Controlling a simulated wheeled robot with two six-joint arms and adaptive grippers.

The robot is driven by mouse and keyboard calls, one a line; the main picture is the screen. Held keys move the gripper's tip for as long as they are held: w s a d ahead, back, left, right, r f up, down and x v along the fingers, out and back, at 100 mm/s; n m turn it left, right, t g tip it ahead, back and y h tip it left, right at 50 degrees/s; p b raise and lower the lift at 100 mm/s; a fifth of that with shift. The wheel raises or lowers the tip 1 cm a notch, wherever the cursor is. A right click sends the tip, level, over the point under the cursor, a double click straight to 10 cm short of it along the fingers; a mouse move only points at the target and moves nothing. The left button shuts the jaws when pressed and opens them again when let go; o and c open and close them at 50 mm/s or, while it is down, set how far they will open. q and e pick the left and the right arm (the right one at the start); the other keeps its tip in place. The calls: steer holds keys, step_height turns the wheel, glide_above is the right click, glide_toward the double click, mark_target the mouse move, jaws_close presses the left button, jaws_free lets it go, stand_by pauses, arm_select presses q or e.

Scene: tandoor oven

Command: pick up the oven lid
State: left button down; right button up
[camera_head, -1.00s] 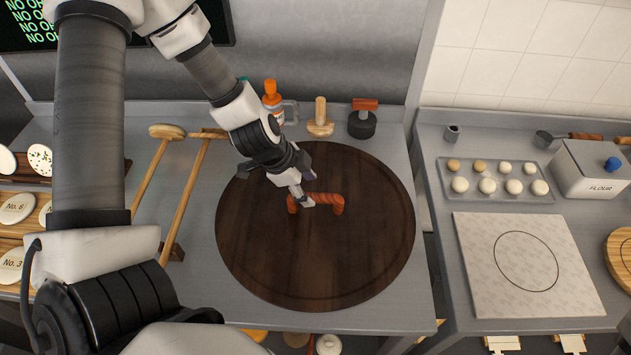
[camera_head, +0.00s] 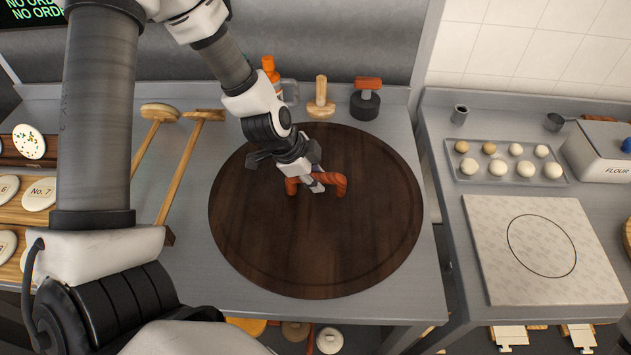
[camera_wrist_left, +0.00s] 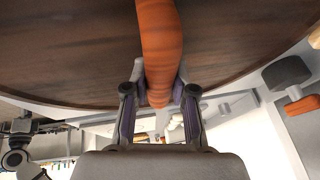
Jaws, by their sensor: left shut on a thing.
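The oven lid (camera_head: 312,248) is a large round dark-brown wooden disc on the grey counter. Whether there is a gap under it I cannot tell. Its orange-brown handle (camera_head: 339,184) stands up at the lid's middle. My left gripper (camera_head: 317,184) comes in from the upper left and is shut on the handle near its middle. In the left wrist view, the handle (camera_wrist_left: 160,35) runs between the two fingers (camera_wrist_left: 160,88), with the lid's dark wood (camera_wrist_left: 65,50) behind it. Part of the handle is hidden by the fingers. My right gripper is not in view.
Behind the lid stand an orange-topped bottle (camera_head: 270,70), a wooden press (camera_head: 321,98) and a black stamp (camera_head: 365,101). Long wooden tools (camera_head: 187,165) lie left of it. A dough tray (camera_head: 505,172) and a marked board (camera_head: 500,235) are on the right counter.

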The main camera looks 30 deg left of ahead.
mark_target(316, 173)
arm_select(q)
step_height(316, 173, up, 10)
steer(key=p, duration=0.8)
steer(key=shift+w, duration=0.1)
step_height(316, 173, up, 4)
steer(key=p, duration=0.4)
steer(key=shift+p, duration=0.4)
steer(key=shift+f, duration=0.1)
